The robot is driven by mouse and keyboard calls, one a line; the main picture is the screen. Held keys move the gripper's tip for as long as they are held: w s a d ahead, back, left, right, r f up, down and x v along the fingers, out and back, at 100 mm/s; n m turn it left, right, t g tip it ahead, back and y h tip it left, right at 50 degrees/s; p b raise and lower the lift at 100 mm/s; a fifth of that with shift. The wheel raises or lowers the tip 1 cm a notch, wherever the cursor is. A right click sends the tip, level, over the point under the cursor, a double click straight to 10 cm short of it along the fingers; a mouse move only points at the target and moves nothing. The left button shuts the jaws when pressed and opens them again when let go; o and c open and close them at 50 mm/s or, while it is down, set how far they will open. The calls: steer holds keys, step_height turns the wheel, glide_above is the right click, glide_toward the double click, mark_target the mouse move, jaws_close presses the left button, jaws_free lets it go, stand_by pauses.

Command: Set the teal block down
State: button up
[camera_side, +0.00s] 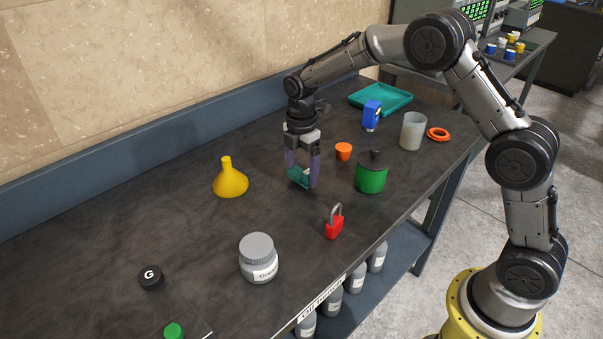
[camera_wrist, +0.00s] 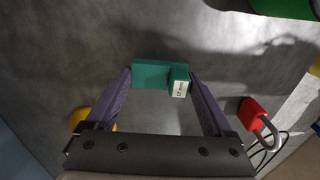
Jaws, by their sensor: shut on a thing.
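The teal block (camera_side: 299,177) is between the fingers of my gripper (camera_side: 303,180), low over the dark bench top (camera_side: 200,250). In the wrist view the teal block (camera_wrist: 152,75) shows a long flat part and a smaller raised part with a white label. My gripper (camera_wrist: 158,80) is shut on it, one purple finger at each end. I cannot tell whether the block's underside touches the bench.
A yellow funnel (camera_side: 230,180) stands to the left. A green pot (camera_side: 371,173), an orange cup (camera_side: 343,151) and a red padlock (camera_side: 334,225) are to the right. A grey-lidded jar (camera_side: 258,258) is nearer the front. A teal tray (camera_side: 381,97) lies farther back.

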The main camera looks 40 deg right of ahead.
steer(key=shift+f, duration=0.65)
steer(key=o, duration=1.3)
steer(key=shift+f, duration=0.15)
